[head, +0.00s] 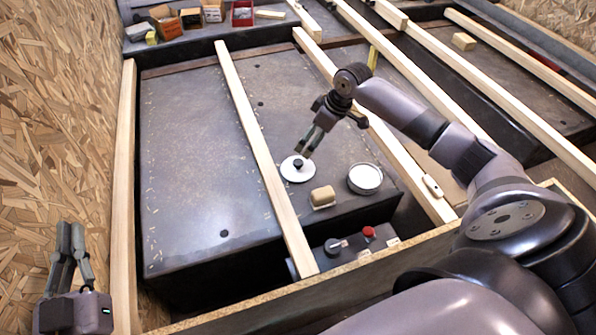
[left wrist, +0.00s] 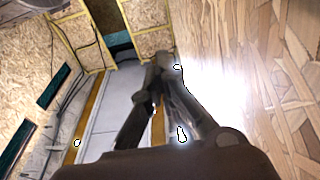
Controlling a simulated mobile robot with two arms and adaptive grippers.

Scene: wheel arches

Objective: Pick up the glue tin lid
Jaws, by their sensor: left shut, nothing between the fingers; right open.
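The glue tin lid (head: 292,174) is a white disc with a dark knob (head: 298,163), lying flat on the dark panel. My right gripper (head: 306,149) is open, with its fingertips pointing down right at the knob. I cannot tell whether the fingers touch the knob. The open glue tin (head: 365,178), round with white contents, stands to the right of the lid. My left gripper (head: 70,226) is shut and empty, raised at the far left by the chipboard wall. It also shows in the left wrist view (left wrist: 170,62), where the lid does not appear.
A tan block (head: 323,197) sits between lid and tin, near the panel's front edge. A wooden batten (head: 250,130) runs just left of the lid. Small boxes (head: 190,18) stand at the back left. A red knob (head: 369,232) is on the lower front ledge. The left panel is clear.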

